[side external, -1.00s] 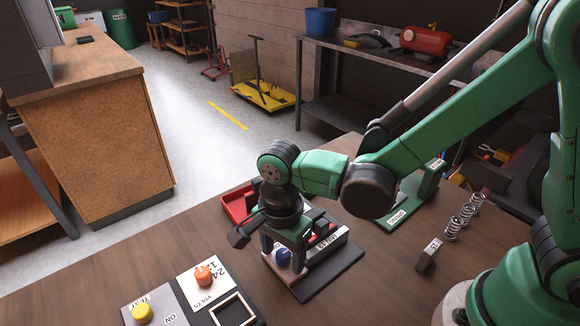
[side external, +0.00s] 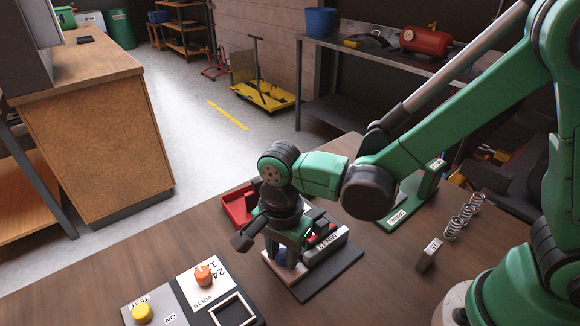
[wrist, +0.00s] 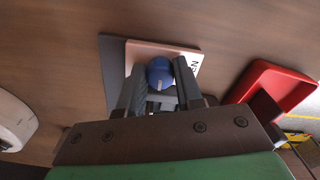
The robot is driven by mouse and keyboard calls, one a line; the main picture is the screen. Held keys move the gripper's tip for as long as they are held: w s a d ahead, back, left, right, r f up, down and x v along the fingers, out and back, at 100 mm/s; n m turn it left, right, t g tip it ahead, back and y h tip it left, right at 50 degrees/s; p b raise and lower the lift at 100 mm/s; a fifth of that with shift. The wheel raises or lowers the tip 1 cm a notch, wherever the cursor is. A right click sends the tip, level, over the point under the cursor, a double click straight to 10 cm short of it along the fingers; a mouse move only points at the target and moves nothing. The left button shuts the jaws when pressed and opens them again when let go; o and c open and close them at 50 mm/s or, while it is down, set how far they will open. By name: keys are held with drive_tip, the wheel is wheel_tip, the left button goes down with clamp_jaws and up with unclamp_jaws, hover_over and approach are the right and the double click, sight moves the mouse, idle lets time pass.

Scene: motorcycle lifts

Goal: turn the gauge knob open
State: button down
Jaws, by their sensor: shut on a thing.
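The blue knob (wrist: 160,70), with a pale pointer line, sits on a white panel (wrist: 140,55) whose lettering is partly hidden. I take it to be the gauge knob. The panel stands on a dark base plate (side external: 338,272) on the bench. My gripper (wrist: 160,77) has one finger on each side of the knob and is shut on it. In the side view my gripper (side external: 284,258) points down over the panel, and a finger hides most of the knob (side external: 279,257).
A red tray (side external: 238,206) lies close behind my gripper. A panel with an orange knob (side external: 203,275) and a yellow knob (side external: 142,313) is at the front left. Springs (side external: 466,212) and a small dark block (side external: 429,254) stand to the right. The wooden bench between is clear.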

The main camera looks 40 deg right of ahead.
drive_tip(key=n, duration=0.6)
drive_tip(key=shift+n, duration=0.4)
drive_tip(key=n, duration=0.3)
drive_tip(key=shift+n, duration=1.9)
drive_tip(key=c, duration=0.6)
unclamp_jaws()
drive_tip(key=shift+d, duration=0.1)
